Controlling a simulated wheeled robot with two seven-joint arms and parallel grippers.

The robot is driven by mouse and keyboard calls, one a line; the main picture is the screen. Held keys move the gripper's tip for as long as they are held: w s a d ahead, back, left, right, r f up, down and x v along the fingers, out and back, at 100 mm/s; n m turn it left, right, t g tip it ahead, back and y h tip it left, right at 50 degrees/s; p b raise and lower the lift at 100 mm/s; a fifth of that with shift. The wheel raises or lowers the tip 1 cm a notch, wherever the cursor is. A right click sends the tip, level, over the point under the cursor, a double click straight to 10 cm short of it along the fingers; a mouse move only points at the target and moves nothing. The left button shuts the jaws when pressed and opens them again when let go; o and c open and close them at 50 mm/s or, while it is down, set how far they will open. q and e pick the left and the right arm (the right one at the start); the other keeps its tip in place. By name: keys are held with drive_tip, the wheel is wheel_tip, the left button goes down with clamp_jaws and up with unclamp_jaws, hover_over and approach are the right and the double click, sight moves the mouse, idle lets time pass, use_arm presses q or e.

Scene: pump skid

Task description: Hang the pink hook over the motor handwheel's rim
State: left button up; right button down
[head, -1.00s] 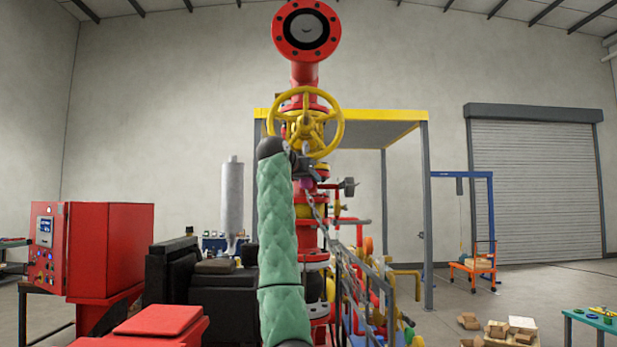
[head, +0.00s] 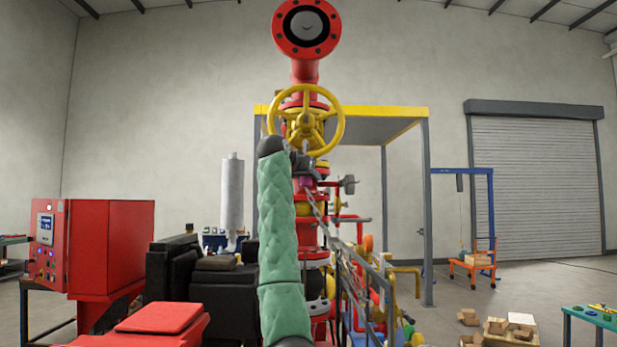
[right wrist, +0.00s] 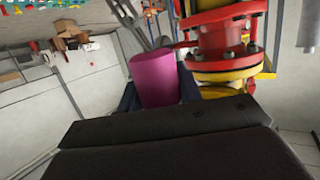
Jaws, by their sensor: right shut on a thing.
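The pink hook (right wrist: 154,80) shows in the right wrist view as a thick magenta cylinder between the dark fingers of my right gripper (right wrist: 160,95). In the head view only a small patch of the pink hook (head: 307,183) shows past my green-sleeved right arm. My right gripper (head: 303,167) is shut on it, just below the yellow handwheel (head: 306,121) as seen in the picture. The handwheel's rim and spokes face me, and no pink shows on the rim. The hook's curved part is hidden. My left gripper is out of view.
Red flanged pipework (right wrist: 225,45) stands close beside the hook in the right wrist view. A smaller grey handwheel (head: 349,186) sticks out right of the column. A grey rail (head: 362,265) slopes below. A red control cabinet (head: 108,245) stands at the left.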

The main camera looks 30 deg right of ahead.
drive_tip(key=shift+f, duration=0.4)
drive_tip(key=shift+f+b, duration=0.35)
drive_tip(key=shift+b, duration=0.05)
drive_tip(key=shift+f, duration=0.3)
drive_tip(key=shift+f+b, duration=0.25)
drive_tip(key=shift+b, duration=0.05)
idle(0.3)
drive_tip(key=c, duration=0.9)
unclamp_jaws()
drive_tip(key=shift+s+a, duration=0.1)
drive_tip(key=shift+a, duration=0.05)
